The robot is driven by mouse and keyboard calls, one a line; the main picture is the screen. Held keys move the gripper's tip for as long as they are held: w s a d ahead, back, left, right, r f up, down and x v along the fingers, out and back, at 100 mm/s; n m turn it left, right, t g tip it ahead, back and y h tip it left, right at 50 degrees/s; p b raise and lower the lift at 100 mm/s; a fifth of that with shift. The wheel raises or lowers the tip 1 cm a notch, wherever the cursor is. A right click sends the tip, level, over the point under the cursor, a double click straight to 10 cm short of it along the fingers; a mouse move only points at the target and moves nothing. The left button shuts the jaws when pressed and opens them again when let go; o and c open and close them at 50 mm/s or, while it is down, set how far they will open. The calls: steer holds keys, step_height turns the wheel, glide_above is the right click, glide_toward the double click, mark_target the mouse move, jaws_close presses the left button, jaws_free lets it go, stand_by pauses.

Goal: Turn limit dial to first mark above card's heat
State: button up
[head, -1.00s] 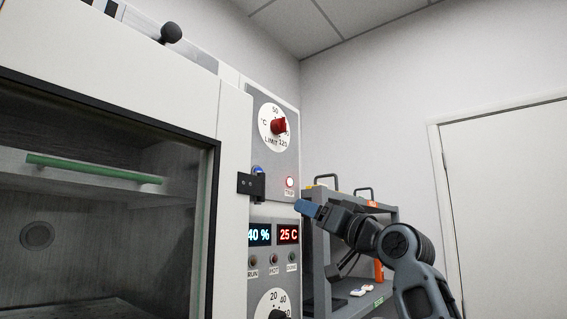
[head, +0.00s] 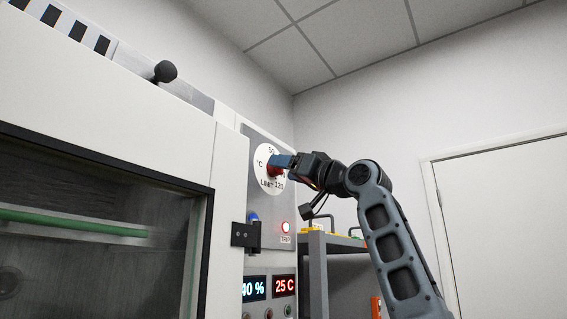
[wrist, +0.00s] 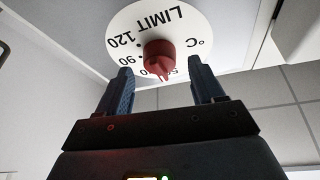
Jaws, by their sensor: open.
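The limit dial (head: 265,180) is a white disc on the grey panel, marked LIMIT, °C, 50 and 120, with a red knob (head: 273,171) at its centre. In the wrist view the dial (wrist: 190,22) appears upside down, with 90 and 120 readable. Its red knob (wrist: 159,56) has a pointer near the partly hidden numbers between 50 and 90. My gripper (head: 279,164) is at the dial in the head view. In the wrist view my gripper (wrist: 159,75) is open, its blue fingers on either side of the knob's line; contact is not clear. No card is visible.
A black latch (head: 246,234) sticks out beside the panel. A grey shelf (head: 318,262) stands to the right.

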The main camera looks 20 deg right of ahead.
steer(key=shift+x, duration=0.85)
steer(key=shift+c, duration=0.2)
steer(key=c, duration=1)
steer(key=shift+m+h, duration=0.4)
steer(key=shift+m, duration=0.2)
steer(key=shift+s+a+r+m+h, duration=0.1)
steer(key=shift+m+h, duration=0.65)
steer(key=shift+m, duration=1)
steer(key=shift+w+d+m+h, duration=0.1)
steer(key=shift+m+h, duration=0.7)
steer(key=shift+m, duration=0.9)
steer(key=shift+s+a+r+m+h, duration=0.1)
steer(key=shift+m+h, duration=0.65)
steer(key=shift+m, duration=1)
